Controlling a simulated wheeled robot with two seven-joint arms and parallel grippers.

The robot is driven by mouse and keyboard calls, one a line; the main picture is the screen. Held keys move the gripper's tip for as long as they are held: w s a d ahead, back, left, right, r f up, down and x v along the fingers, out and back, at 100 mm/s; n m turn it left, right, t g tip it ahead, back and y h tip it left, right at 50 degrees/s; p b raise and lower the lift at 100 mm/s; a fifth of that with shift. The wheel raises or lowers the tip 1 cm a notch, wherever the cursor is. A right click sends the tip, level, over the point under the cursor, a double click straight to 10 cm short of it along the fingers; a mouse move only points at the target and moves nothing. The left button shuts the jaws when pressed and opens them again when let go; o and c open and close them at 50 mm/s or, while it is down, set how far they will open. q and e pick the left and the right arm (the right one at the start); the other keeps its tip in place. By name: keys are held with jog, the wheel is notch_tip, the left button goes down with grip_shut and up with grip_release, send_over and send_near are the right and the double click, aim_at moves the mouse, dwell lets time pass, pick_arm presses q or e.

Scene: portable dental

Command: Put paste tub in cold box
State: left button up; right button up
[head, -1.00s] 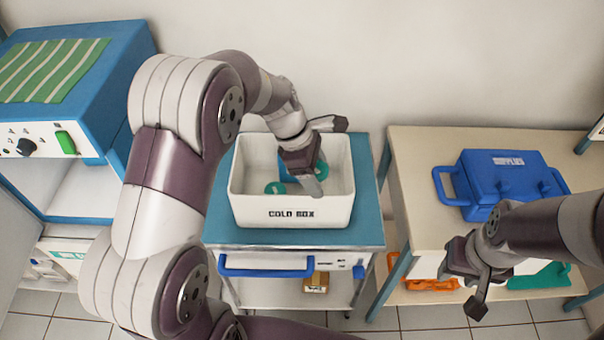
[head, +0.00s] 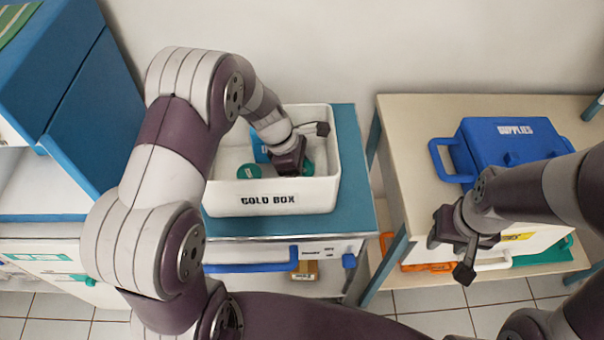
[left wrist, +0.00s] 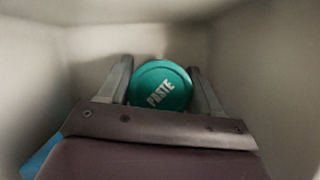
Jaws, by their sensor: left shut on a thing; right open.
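The paste tub with its round green lid marked PASTE (left wrist: 160,86) is between the fingers of my left gripper (head: 296,172), which is shut on it. In the head view a green edge of the tub (head: 308,168) shows beside the gripper. The gripper reaches down inside the white cold box (head: 268,200), towards its right side. Whether the tub touches the floor of the box is hidden. My right gripper (head: 462,250) is open and empty, in front of the cream table at the right.
Inside the cold box, left of my gripper, are another green round item (head: 250,171) and a blue item (head: 260,150). The box stands on a blue-topped cart (head: 350,190). A blue supplies case (head: 505,150) is on the cream table (head: 400,130).

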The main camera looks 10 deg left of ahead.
pick_arm(q)
jog(key=shift+w+f, duration=0.15)
jog(key=shift+f, duration=0.35)
jog(key=shift+f, duration=0.1)
jog(key=o, duration=1.1)
jog(key=shift+a+r, duration=0.1)
jog(key=shift+r, duration=0.3)
jog(key=v, duration=1.1)
jog(key=shift+r+p, duration=0.3)
jog(key=shift+p, duration=0.1)
